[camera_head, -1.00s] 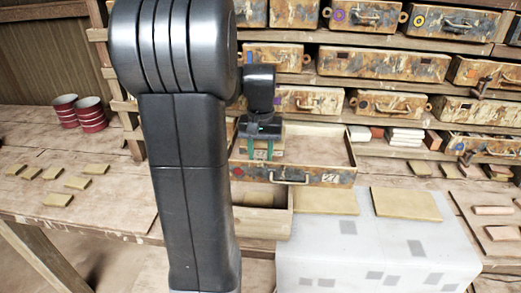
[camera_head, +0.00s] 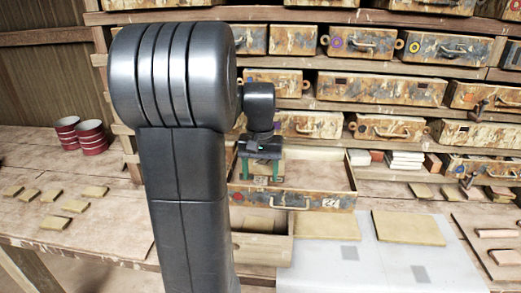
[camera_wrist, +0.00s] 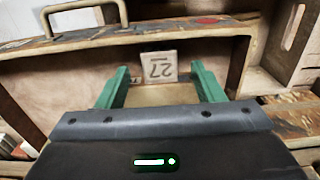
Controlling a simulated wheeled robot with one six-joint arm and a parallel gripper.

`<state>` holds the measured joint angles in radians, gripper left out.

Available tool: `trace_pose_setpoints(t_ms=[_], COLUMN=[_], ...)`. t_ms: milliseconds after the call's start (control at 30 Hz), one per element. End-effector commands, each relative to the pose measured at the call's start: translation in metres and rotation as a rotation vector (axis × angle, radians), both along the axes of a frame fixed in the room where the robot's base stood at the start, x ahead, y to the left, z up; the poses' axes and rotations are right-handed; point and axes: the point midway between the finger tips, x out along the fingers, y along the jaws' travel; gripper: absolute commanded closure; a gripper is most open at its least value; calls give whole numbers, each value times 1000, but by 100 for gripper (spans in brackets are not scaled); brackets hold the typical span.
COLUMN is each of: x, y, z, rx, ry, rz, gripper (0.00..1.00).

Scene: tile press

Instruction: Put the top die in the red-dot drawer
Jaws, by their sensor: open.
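The gripper is over the left part of a pulled-out drawer (camera_head: 340,183). The drawer's front, with a handle and a red mark (camera_wrist: 210,20), shows at the top of the wrist view.
A shelf of worn drawers (camera_head: 380,88) with coloured dots stands behind. An open wooden box (camera_head: 262,246) is below the drawer. Tan tiles (camera_head: 408,228) lie on the pale press table, and red cups (camera_head: 82,134) stand at left. My arm blocks the left middle.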

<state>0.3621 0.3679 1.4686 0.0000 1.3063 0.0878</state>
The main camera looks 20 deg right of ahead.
Motion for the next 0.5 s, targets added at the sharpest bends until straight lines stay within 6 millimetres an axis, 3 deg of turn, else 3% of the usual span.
trace_pose_setpoints(t_ms=[300,500], x=[1,1], y=[0,0], z=[74,106], rx=[-3,-2], ry=[-6,-5], rz=[0,0], gripper=[39,39])
